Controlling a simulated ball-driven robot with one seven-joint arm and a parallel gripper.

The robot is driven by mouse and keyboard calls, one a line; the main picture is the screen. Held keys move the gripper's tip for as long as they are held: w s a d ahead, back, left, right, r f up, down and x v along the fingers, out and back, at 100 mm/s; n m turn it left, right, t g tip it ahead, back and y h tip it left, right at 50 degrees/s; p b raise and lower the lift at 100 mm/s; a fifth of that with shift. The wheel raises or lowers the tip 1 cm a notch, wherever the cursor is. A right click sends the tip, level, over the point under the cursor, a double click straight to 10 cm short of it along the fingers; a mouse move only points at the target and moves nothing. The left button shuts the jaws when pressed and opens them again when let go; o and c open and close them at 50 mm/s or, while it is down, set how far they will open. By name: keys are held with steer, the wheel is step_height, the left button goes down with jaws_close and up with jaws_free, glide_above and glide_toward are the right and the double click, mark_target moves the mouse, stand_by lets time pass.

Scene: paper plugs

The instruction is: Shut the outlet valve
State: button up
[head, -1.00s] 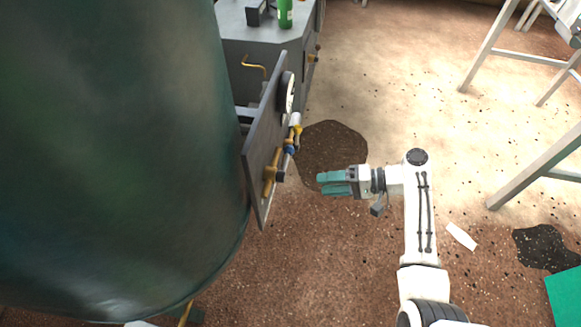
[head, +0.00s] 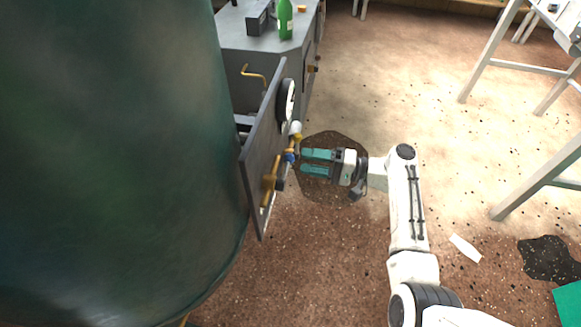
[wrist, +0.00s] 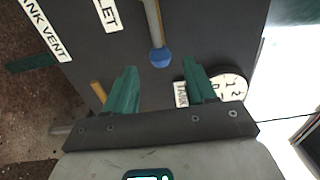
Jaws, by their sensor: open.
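A dark upright panel (head: 262,150) carries a round gauge (head: 287,99), a blue fitting (head: 290,156) and a brass valve piece (head: 269,180). In the wrist view, a grey bar with a blue end (wrist: 161,57) lies ahead, between the fingertips' directions. A label ending in "LET" (wrist: 105,14) is beside it; its first letters are cut off, so I cannot tell whether it says outlet. My gripper (head: 303,162) is open and empty, its teal fingers pointing left at the panel, close to the blue fitting. Contact cannot be told.
A "TANK VENT" label (wrist: 45,28) and a partly hidden "TANK" label (wrist: 181,95) are on the panel. A big green tank (head: 110,150) fills the left. A grey cabinet (head: 255,40) with a green bottle (head: 285,20) stands behind.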

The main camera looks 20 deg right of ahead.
mark_target(286, 170)
steer(key=shift+w+a, duration=0.2)
steer(key=shift+a, duration=0.1)
steer(key=shift+x, duration=1.85)
steer(key=shift+c, duration=0.2)
steer(key=c, duration=0.7)
